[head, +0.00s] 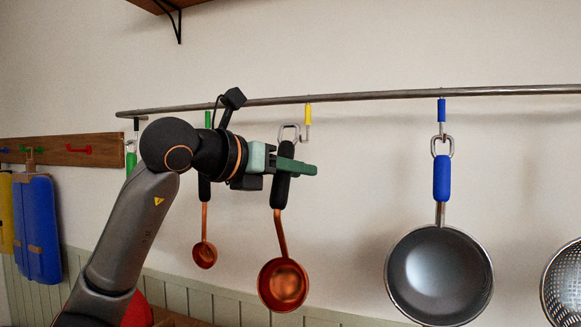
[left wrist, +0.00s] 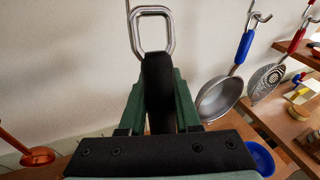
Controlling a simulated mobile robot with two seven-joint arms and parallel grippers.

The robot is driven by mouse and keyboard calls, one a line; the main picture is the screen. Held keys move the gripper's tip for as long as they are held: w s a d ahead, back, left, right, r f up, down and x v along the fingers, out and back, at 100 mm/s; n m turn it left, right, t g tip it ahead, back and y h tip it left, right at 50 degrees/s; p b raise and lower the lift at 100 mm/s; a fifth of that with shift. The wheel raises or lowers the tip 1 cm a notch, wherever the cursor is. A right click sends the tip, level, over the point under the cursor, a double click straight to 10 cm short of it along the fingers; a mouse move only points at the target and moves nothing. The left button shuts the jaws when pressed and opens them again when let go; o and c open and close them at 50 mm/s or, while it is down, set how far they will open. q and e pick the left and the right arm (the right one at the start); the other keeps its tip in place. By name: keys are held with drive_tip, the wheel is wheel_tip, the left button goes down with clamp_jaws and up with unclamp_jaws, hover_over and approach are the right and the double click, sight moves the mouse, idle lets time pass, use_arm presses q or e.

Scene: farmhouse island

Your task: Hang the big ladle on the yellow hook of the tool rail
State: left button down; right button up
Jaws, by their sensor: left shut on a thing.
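The big ladle (head: 283,285) has a copper bowl, a black handle and a metal ring at its top. My left gripper (head: 283,165) is shut on the black handle and holds the ladle nearly upright, bowl down. In the left wrist view the handle (left wrist: 158,85) stands between the green fingers, with the ring (left wrist: 151,32) above them. The yellow hook (head: 308,114) hangs from the tool rail (head: 380,95). The ring is just left of the hook's lower end; its depth relative to the hook is unclear. My right gripper is not in view.
A smaller copper ladle (head: 204,255) hangs left, partly behind my arm, below a green hook (head: 208,119). A blue-handled pan (head: 440,275) hangs right from a blue hook (head: 441,110). A strainer (head: 565,285) is at the right edge. Wall between yellow hook and pan is clear.

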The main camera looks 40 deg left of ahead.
use_arm(q)
drive_tip(key=w+a+f+t, duration=0.1)
drive_tip(key=w+a, duration=0.1)
drive_tip(key=w, duration=0.6)
drive_tip(key=shift+w+f+t+b, duration=0.15)
drive_tip(key=shift+w+t+b, duration=0.15)
drive_tip(key=shift+t, duration=0.1)
idle(0.5)
drive_tip(key=c, duration=1)
unclamp_jaws()
drive_tip(key=o, duration=0.5)
